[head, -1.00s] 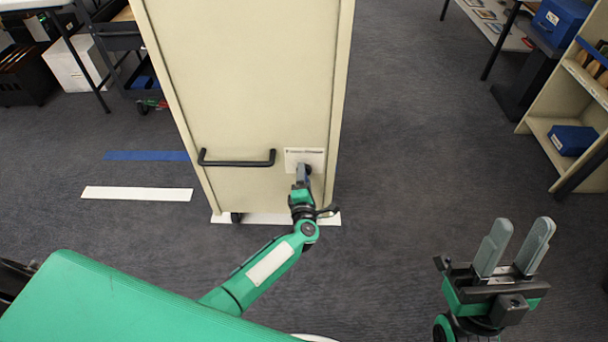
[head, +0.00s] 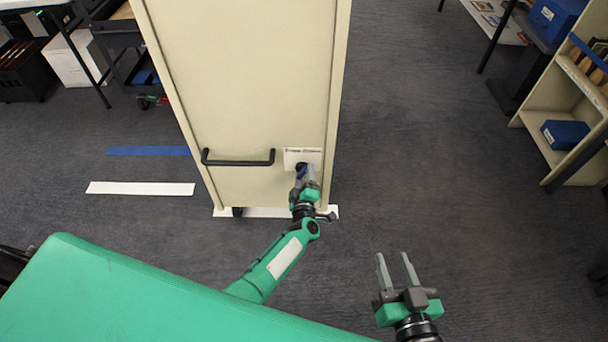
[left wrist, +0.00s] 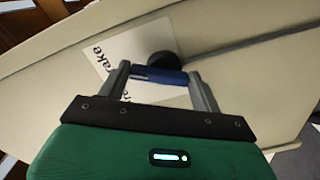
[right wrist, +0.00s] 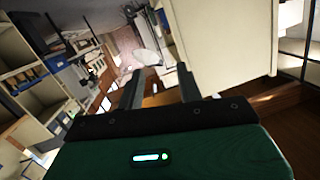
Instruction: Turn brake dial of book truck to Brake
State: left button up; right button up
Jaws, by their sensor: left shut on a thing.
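The book truck (head: 245,90) is a tall cream cabinet with a black handle bar (head: 240,162) low on its end panel. A white label (head: 296,154) lies to the right of the bar; part of the word "Brake" shows on it in the left wrist view (left wrist: 130,50). The brake dial is a black hub (left wrist: 161,62) with a blue lever (left wrist: 160,77). My left gripper (head: 306,178) is shut on the blue lever, with a finger at each end of it. The lever's pointing direction is hard to tell. My right gripper (head: 395,265) is open and empty, above the floor.
White (head: 140,188) and blue (head: 148,151) strips lie on the grey floor left of the truck. A shelf unit (head: 545,125) with blue boxes stands at the right. Floor between the truck and that shelf is clear.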

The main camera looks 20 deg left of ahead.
pick_arm(q)
jog(key=shift+d+f+m, duration=0.1)
jog(key=shift+f+m, duration=0.05)
jog(key=shift+m, duration=0.55)
pick_arm(e)
jog(key=f, duration=0.1)
jog(key=s+g, duration=0.1)
jog(key=f, duration=0.1)
jog(key=shift+s+a+f+g, duration=0.25)
jog(key=shift+s+f+g, duration=0.05)
jog(key=shift+s, duration=0.1)
pick_arm(q)
jog(key=o, duration=1)
jog(key=shift+s+p, duration=0.1)
jog(key=shift+p, duration=0.2)
jog(key=p+v, duration=0.2)
jog(key=v, duration=1.1)
jog(key=shift+s+d, duration=0.1)
jog(key=shift+s, duration=0.2)
pick_arm(e)
jog(key=d+g+h, duration=0.1)
jog(key=d, duration=0.1)
jog(key=d+f+g+h, duration=0.1)
jog(key=d+g, duration=0.1)
jog(key=shift+s+d+g, duration=0.15)
jog(key=shift+s+g, duration=0.05)
jog(key=shift+g, duration=0.1)
